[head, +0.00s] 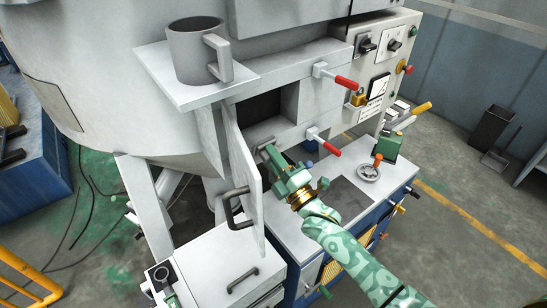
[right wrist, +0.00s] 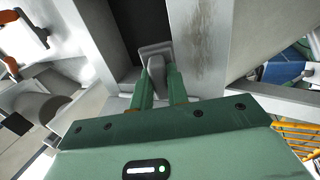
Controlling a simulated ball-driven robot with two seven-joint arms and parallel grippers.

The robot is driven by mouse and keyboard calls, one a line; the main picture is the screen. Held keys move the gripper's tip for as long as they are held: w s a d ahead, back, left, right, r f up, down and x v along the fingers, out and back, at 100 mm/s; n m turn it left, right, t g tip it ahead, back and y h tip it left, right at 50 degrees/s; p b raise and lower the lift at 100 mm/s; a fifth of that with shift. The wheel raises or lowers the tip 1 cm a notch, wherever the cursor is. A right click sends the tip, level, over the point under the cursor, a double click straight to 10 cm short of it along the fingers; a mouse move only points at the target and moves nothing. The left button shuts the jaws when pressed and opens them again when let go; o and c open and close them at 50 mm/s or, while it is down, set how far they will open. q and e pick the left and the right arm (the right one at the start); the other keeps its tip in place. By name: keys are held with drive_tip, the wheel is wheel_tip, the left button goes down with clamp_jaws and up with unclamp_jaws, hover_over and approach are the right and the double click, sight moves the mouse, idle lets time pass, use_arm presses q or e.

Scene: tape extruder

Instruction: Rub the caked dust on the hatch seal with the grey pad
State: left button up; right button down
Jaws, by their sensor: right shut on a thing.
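The grey pad (right wrist: 155,54) is clamped between the two green fingers of my right gripper (right wrist: 160,86). In the head view my right gripper (head: 273,156) is just right of the open hatch door (head: 241,160), at the lower edge of the dark hatch opening (head: 262,106). The caked dust (right wrist: 204,28) shows in the right wrist view as brown streaks on a pale face beside the opening. The pad is close to this face, to the left of the streaks; I cannot tell whether it touches. My left gripper is not in view.
A grey mug (head: 193,52) stands on a shelf above the hatch. Red-handled levers (head: 338,80) stick out right of the opening. The door's black handle (head: 234,208) juts left. A handwheel (head: 369,172) and green block (head: 387,147) stand right of my gripper.

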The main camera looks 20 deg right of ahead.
drive_tip(key=shift+w+a+b, duration=0.2)
drive_tip(key=shift+w+b, duration=0.1)
drive_tip(key=shift+w, duration=0.2)
wheel_tip(320, 180, down, 10)
drive_tip(key=b, duration=0.8)
drive_tip(key=shift+r, duration=0.1)
drive_tip(key=shift+w+a+b, duration=0.15)
drive_tip(key=shift+w+b, duration=0.25)
drive_tip(key=shift+w, duration=0.15)
